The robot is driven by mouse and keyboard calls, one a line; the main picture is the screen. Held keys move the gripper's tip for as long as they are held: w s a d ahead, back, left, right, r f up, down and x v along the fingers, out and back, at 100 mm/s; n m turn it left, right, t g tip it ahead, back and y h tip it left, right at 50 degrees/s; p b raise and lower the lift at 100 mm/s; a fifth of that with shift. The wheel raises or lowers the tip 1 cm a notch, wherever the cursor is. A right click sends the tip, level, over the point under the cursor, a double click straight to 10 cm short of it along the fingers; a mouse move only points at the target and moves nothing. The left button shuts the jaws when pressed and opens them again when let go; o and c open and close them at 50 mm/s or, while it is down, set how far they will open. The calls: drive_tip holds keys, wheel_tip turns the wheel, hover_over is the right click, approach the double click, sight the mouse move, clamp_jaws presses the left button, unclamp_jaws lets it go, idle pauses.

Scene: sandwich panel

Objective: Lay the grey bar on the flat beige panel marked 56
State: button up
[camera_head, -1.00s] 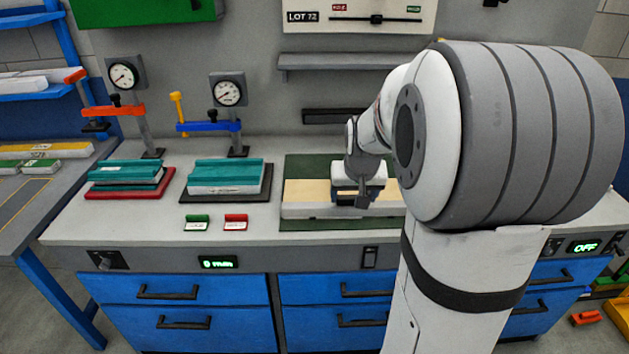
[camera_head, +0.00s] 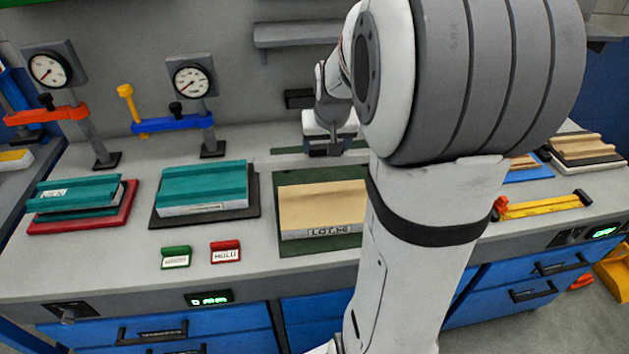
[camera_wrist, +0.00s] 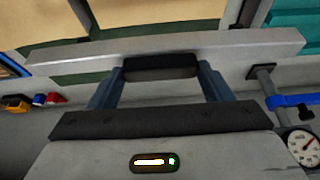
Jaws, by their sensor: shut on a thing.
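The flat beige panel (camera_head: 322,205), labelled LOT 56, lies on a dark green mat (camera_head: 350,246) on the bench. My gripper (camera_head: 328,150) is behind the panel in the head view, shut on the grey bar. The bar (camera_head: 285,161) is hard to tell from the bench there; it seems to cross over the mat's rear part. In the wrist view the long grey bar (camera_wrist: 230,45) runs across between my gripper's fingers (camera_wrist: 160,85), with a dark block at its middle. The beige panel (camera_wrist: 155,15) shows beyond it. My arm hides the panel's right end in the head view.
Left of the mat are teal pieces on a black base (camera_head: 243,206) and on a red base (camera_head: 80,224). Green (camera_head: 176,257) and red (camera_head: 226,252) tags stand in front. Blue (camera_head: 175,124) and orange (camera_head: 45,115) clamps with gauges stand behind. A yellow tool (camera_head: 545,206) lies right.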

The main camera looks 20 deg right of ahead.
drive_tip(key=shift+w+f+p, duration=0.1)
drive_tip(key=shift+f+p, duration=0.25)
drive_tip(key=shift+f, duration=4.45)
drive_tip(key=shift+f, duration=0.15)
drive_tip(key=o, duration=1.7)
drive_tip(key=shift+a, duration=0.1)
drive_tip(key=shift+c, duration=0.2)
drive_tip(key=v, duration=1.2)
drive_tip(key=s+a+n+g+y, duration=0.1)
drive_tip(key=s+a+n, duration=0.2)
drive_tip(key=s+a, duration=1)
drive_tip(key=shift+s+r+n, duration=0.3)
drive_tip(key=shift+s+r, duration=0.15)
drive_tip(key=shift+s, duration=0.6)
